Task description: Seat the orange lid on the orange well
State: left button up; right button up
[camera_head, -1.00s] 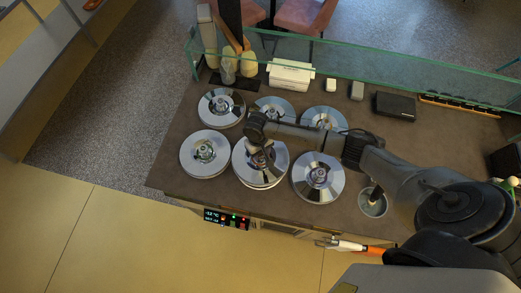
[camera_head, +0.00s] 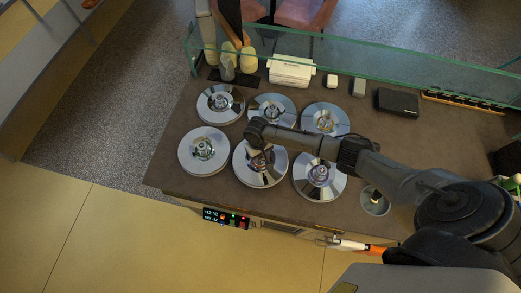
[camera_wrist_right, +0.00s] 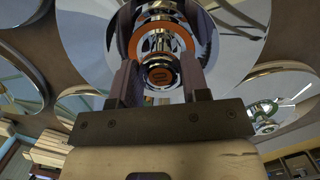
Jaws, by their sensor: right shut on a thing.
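The orange lid (camera_head: 262,179) is a shiny steel disc over the front middle well of the counter. In the right wrist view the lid (camera_wrist_right: 85,45) shows an orange ring around its knob and an orange mark on the knob's top. My right gripper (camera_head: 258,146) is above the lid, and in the wrist view its two fingers (camera_wrist_right: 160,78) are shut on the knob. The lid looks level and low over the well; its cover hides the well's opening, and whether it is fully down I cannot tell. My left gripper is not in view.
Other lidded wells stand close around: front left (camera_head: 188,160), front right (camera_head: 312,190), and a back row (camera_head: 213,113). A glass guard (camera_head: 380,67) runs behind. A round steel cup (camera_head: 375,207) sits at the right. A control panel (camera_head: 227,218) is on the counter's front.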

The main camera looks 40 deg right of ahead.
jog(key=shift+f, duration=0.25)
dwell(0.4)
jog(key=shift+f+b, duration=0.45)
jog(key=shift+f, duration=0.05)
jog(key=shift+f, duration=0.35)
dwell(0.3)
jog(key=o, duration=0.8)
jog(key=shift+o, duration=0.2)
jog(key=o, duration=0.5)
